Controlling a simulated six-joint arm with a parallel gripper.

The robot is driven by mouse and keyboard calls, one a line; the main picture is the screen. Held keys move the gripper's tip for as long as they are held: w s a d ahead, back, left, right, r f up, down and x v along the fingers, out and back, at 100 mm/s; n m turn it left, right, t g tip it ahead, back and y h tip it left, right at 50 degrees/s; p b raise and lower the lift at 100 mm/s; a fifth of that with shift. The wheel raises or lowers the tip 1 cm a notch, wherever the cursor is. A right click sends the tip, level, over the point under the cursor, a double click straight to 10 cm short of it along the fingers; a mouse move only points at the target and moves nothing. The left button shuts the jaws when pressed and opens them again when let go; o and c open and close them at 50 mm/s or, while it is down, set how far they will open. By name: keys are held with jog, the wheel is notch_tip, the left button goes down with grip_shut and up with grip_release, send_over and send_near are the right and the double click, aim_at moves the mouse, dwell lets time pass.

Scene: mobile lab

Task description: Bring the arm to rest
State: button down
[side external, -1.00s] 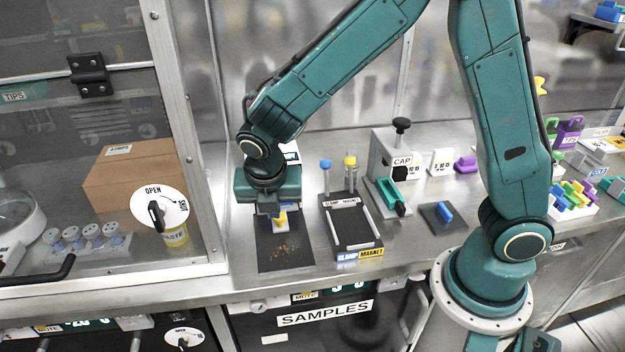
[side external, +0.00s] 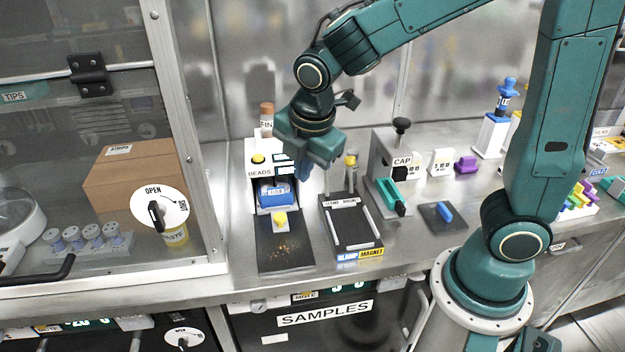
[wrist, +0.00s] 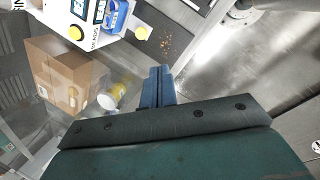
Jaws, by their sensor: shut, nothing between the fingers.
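My gripper (side external: 303,172) hangs below the teal wrist in the side external view, above the bench between the beads dispenser and the clamp magnet tray. In the wrist view the blue fingers of my gripper (wrist: 157,88) are together with nothing between them. The white beads dispenser (side external: 258,152) stands to the left of my gripper, with a blue labelled container (side external: 274,193) inside it. A yellow knob (side external: 279,219) shows at the front of the dispenser, over the dark mat. My gripper is apart from all of these.
The clamp magnet tray (side external: 352,230) lies on the bench right of the dispenser. A cap press (side external: 388,160) and a dark pad with a blue piece (side external: 445,212) stand further right. A glass cabinet with a brown box (side external: 135,180) is at left. Small grains lie on the dark mat (side external: 285,262).

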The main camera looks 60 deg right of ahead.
jog(key=s+d+r+m+t, duration=0.1)
jog(key=s+r+m, duration=0.3)
jog(key=s+m, duration=0.4)
jog(key=s+d+r+m+t+y, duration=0.1)
jog(key=s+d+r+m, duration=0.3)
jog(key=s+m, duration=0.4)
jog(key=shift+d+r+m+t+y, duration=0.2)
jog(key=shift+m+t+y, duration=0.15)
jog(key=shift+m, duration=0.45)
